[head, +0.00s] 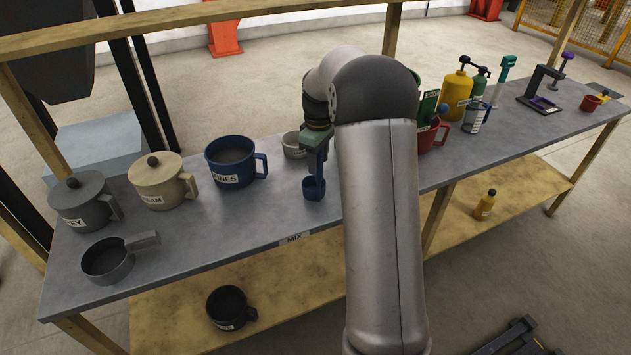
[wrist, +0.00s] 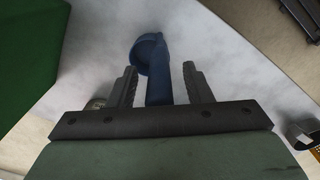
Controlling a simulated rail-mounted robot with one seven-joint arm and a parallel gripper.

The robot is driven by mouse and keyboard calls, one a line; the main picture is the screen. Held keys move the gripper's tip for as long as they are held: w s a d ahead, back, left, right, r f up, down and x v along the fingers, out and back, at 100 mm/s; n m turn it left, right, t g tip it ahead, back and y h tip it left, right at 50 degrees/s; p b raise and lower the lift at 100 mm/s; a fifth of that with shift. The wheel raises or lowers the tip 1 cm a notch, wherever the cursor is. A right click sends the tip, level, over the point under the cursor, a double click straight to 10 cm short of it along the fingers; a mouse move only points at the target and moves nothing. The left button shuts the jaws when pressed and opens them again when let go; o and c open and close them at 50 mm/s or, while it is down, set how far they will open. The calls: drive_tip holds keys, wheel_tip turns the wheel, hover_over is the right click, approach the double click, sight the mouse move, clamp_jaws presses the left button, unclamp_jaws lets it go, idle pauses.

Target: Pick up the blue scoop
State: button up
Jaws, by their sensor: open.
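The blue scoop (head: 314,189) is on the grey workbench (head: 270,222) near its front edge, just behind the MIX label. In the wrist view the scoop (wrist: 158,80) shows its round cup at the far end, with its handle running toward me between the two fingers. My gripper (wrist: 162,84) is open, with one finger on each side of the handle and gaps visible on both sides.
To the left stand a blue mug (head: 231,162), a lidded cream pot (head: 160,182), a lidded grey pot (head: 84,202) and a grey pan (head: 106,260). A red mug (head: 430,136) and bottles stand to the right.

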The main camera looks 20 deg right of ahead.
clamp_jaws()
drive_tip(key=shift+r, duration=0.55)
wheel_tip(320, 180, up, 2)
drive_tip(key=shift+s+r+b, duration=0.1)
drive_tip(key=shift+r+b, duration=0.15)
drive_tip(key=shift+b, duration=0.1)
drive_tip(key=s+a+r+b, duration=0.3)
drive_tip(key=s+r, duration=0.6)
drive_tip(key=s, duration=0.4)
drive_tip(key=shift+a+r, duration=0.25)
drive_tip(key=shift+a, duration=0.2)
drive_tip(key=shift+s, duration=0.1)
